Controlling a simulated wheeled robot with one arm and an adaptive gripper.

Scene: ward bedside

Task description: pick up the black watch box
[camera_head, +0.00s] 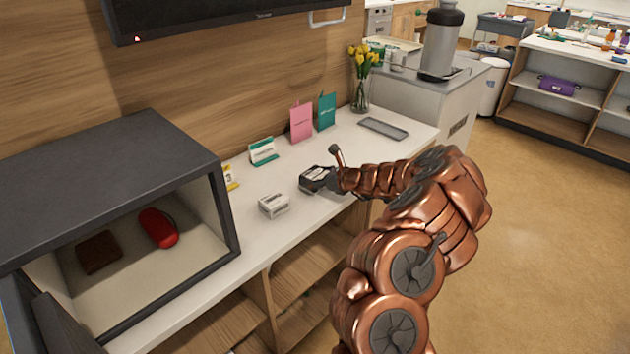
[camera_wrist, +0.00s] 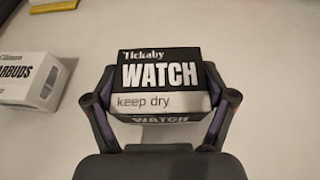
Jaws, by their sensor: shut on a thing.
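The black watch box (camera_wrist: 159,75) has white "WATCH" lettering and a pale "keep dry" band. In the wrist view it sits between the two fingers of my gripper (camera_wrist: 160,108), which is shut on it from both sides. In the head view my gripper (camera_head: 325,184) is over the white counter, with the box (camera_head: 313,175) at its tip, partly hidden by the fingers. I cannot tell whether the box still touches the counter.
A white earbuds box (camera_head: 273,205) stands close on the left; it also shows in the wrist view (camera_wrist: 28,80). Behind are a green-and-white card (camera_head: 263,151), a pink card (camera_head: 301,122), a teal card (camera_head: 326,111) and a flower vase (camera_head: 361,95). An open dark cabinet (camera_head: 228,215) stands left.

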